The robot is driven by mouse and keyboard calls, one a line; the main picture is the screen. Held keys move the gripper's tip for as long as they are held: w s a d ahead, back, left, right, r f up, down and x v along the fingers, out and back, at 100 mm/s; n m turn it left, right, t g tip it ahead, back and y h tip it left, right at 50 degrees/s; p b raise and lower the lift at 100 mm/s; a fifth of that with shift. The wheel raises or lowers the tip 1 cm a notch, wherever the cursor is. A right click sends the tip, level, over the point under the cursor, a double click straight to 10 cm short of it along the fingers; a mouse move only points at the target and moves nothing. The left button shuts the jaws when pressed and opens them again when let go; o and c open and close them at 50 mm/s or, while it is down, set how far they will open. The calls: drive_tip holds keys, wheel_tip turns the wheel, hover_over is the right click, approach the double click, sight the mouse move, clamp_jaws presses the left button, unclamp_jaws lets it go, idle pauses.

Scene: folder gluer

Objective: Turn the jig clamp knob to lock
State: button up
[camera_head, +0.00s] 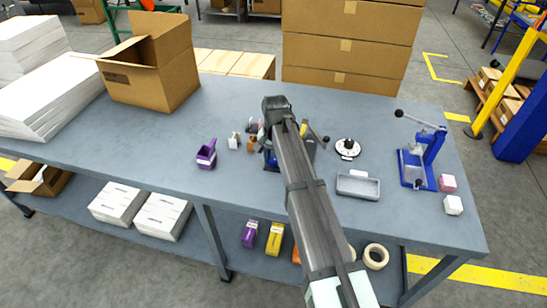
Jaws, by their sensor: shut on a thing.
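My dark grey arm crosses the middle of the bench, and its wrist bends down at the far end. My gripper (263,139) is below that wrist, mostly hidden by the arm. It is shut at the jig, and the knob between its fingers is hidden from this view. The jig (270,159) shows only as small blue and dark parts on both sides of the arm. A dark panel (309,150) and a small black ball-ended lever (326,139) show just right of the arm. The knob's turn angle cannot be seen.
A purple scoop-like holder (207,154) and small bottles (234,141) stand left of the jig. A grey tray (358,190), a round black-and-white device (347,148) and a blue lever press (419,160) stand right. An open carton (155,65) is back left. The bench's front left is clear.

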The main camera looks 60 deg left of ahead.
sight(275, 160)
drive_tip(key=shift+m, duration=0.3)
drive_tip(key=o, duration=1)
drive_tip(key=shift+o, duration=0.2)
wheel_tip(275, 160, up, 14)
drive_tip(key=shift+d, duration=0.15)
drive_tip(key=shift+w+f, duration=0.1)
drive_tip(key=shift+f, duration=0.05)
idle(0.4)
